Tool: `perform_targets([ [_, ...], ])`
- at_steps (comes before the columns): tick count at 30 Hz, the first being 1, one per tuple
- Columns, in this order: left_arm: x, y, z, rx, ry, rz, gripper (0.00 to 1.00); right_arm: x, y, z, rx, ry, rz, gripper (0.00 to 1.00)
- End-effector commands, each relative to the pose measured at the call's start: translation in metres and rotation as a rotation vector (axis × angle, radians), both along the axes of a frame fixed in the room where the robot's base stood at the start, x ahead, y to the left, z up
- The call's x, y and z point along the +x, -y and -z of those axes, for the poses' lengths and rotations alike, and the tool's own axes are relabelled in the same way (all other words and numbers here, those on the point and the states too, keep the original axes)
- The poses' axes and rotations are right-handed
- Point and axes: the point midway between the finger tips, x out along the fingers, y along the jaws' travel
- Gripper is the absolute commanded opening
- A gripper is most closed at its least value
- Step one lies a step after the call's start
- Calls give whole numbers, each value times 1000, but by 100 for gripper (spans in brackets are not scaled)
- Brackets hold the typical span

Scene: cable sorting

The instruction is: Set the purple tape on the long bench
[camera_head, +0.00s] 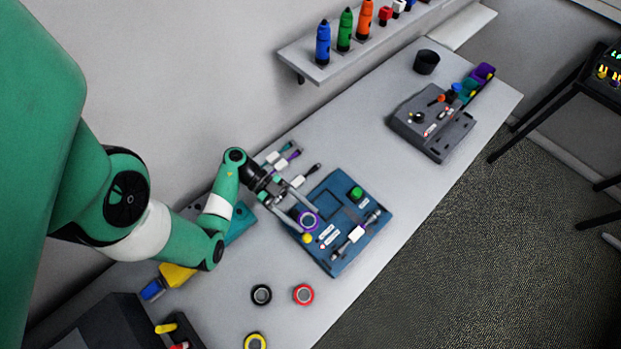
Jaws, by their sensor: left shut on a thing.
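The purple tape (308,221), a ring with a pale centre, is between the fingers of my left gripper (307,220). The gripper is shut on it, over the left part of a blue tray-like board (334,258). I cannot tell whether the tape touches the board. The long bench (384,173) is a grey surface running from lower left to upper right, with the board on it. My right gripper is not in view.
Black (261,294), red (303,294) and yellow (255,342) tapes lie on the near bench. A grey device (431,121) and black cup (426,62) stand farther right. A shelf (337,64) with coloured bottles is above the back edge. Bare bench lies between board and device.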

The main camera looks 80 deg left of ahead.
Motion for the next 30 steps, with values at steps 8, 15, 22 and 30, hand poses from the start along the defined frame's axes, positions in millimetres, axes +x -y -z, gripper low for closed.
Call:
perform_targets([
  [8,-18,19,-15,-1,-1,-1,5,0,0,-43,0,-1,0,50],
  [15,-20,22,-12,0,0,1,5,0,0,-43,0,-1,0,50],
  [22,-20,22,-12,1,1,3,5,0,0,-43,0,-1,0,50],
  [30,-16,59,-13,1,2,172,5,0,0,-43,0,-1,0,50],
])
